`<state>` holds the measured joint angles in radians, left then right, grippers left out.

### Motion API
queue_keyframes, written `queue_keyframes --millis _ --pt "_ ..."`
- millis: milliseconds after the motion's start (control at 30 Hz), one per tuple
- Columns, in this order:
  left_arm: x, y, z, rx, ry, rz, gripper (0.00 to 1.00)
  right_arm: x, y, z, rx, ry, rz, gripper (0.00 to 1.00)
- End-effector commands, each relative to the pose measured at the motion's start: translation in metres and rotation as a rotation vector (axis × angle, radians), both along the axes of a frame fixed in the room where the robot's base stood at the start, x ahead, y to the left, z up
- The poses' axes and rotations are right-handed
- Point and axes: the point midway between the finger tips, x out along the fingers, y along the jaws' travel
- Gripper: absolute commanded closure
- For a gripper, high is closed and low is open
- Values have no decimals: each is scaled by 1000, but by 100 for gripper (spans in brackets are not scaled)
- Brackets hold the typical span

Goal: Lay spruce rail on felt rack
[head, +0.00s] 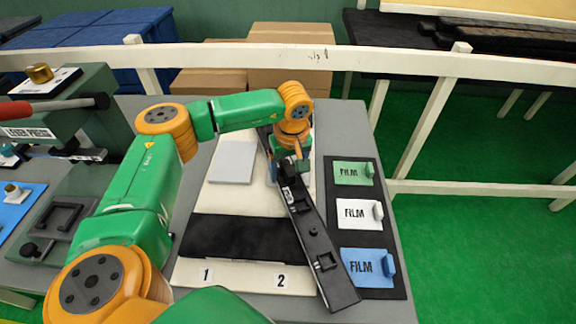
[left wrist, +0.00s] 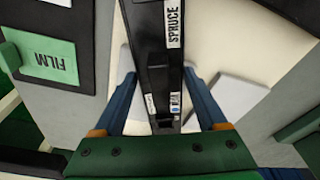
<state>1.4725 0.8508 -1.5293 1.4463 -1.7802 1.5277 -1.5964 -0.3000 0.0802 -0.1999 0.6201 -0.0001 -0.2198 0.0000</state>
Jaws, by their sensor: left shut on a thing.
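The spruce rail is a long black bar (head: 313,233) with small white labels, slanting over the cream board towards the front right. In the left wrist view the rail (left wrist: 155,48) carries the word SPRUCE. My left gripper (head: 286,176) is shut on the rail, with a blue finger on each side of it in the left wrist view. A black felt-like strip (head: 235,238) lies across the cream board (head: 230,274) marked 1 and 2; I cannot tell if this is the felt rack. Whether the rail touches the board is unclear. My right gripper is not in view.
A black panel (head: 340,197) with green, white and blue FILM pieces stands right of the rail. A grey plate (head: 232,162) lies left of the gripper. A green press (head: 75,115) stands at left. A white railing (head: 385,62) runs behind the grey table (head: 388,160).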

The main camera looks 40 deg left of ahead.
Motion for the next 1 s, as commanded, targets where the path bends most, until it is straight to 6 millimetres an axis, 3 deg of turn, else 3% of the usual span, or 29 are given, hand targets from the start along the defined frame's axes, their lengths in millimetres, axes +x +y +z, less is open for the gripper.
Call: queue_keyframes --millis 100,133,200,400,533,800,1000 --pt "0 0 -3 -1 -1 0 100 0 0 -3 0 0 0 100" --pt "0 0 -2 0 0 0 20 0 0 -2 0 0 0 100" --pt "0 0 -2 0 0 0 1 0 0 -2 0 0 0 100" --pt "0 0 -1 -1 -1 0 0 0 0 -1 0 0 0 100" --pt "0 -2 10 -2 -4 -1 0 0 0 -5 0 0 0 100" --pt "-6 -11 83 -2 -7 -2 0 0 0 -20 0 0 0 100" --pt "-9 -15 116 -2 -2 -2 0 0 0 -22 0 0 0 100"
